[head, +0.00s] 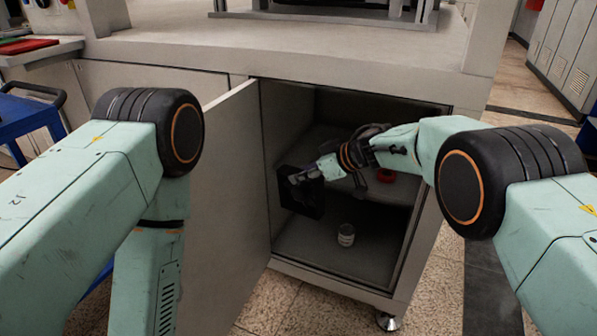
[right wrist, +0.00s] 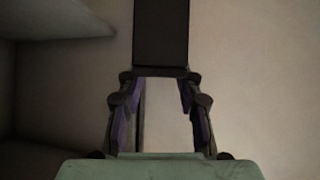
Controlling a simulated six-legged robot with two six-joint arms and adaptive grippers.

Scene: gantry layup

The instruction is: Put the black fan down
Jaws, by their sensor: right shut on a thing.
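The black fan (head: 301,193) is a dark, square, flat body inside the open cabinet, at the left of its opening in the head view. My right gripper (head: 306,175) is shut on it and reaches into the cabinet. In the right wrist view the fan (right wrist: 161,34) is a dark upright block at the ends of the fingers. The fan is beside the cabinet's left inner wall, above the floor level of the can; I cannot tell whether it touches anything. My left arm is at the left of the head view, its gripper out of view.
The cabinet door (head: 228,190) stands open on the left. A shelf (head: 395,190) inside holds a red round thing (head: 386,175). A small grey can (head: 346,235) stands on the cabinet floor, with bare floor (head: 310,240) around it. A blue cart (head: 25,118) is far left.

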